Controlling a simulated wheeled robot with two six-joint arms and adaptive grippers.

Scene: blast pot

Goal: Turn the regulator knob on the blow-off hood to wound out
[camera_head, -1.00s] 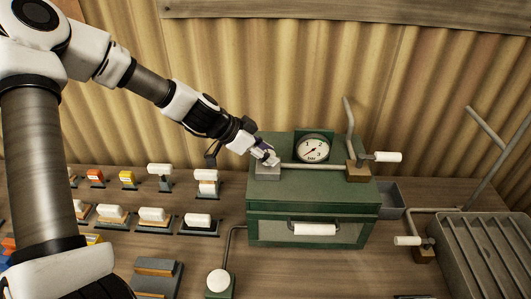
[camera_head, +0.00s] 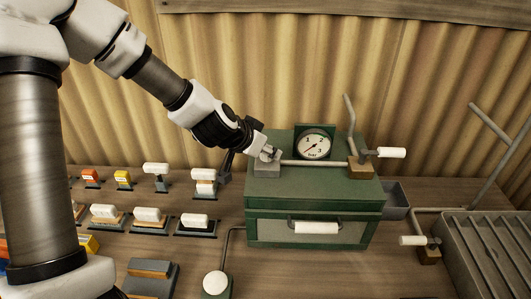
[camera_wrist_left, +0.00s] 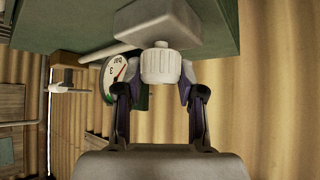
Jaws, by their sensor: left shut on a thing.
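The blow-off hood is a green box (camera_head: 290,187) on the bench, with a grey block (camera_head: 267,169) on its top left. The regulator knob (camera_wrist_left: 160,65) is white and ribbed, and sits against that block in the left wrist view. My left gripper (camera_head: 266,155) reaches it from the upper left. Its two fingers (camera_wrist_left: 159,88) are on either side of the knob, shut on it. The head view mostly hides the knob behind the fingers. A round gauge (camera_head: 314,146) marked in bar stands behind, its red needle pointing lower left. My right gripper is not in view.
A pipe (camera_head: 315,163) runs from the block to a valve with a white-handled lever (camera_head: 391,153). Several white-topped pieces (camera_head: 148,215) stand on the bench at left. A ribbed grey grate (camera_head: 495,245) lies at right, beside another white-handled crank (camera_head: 413,240).

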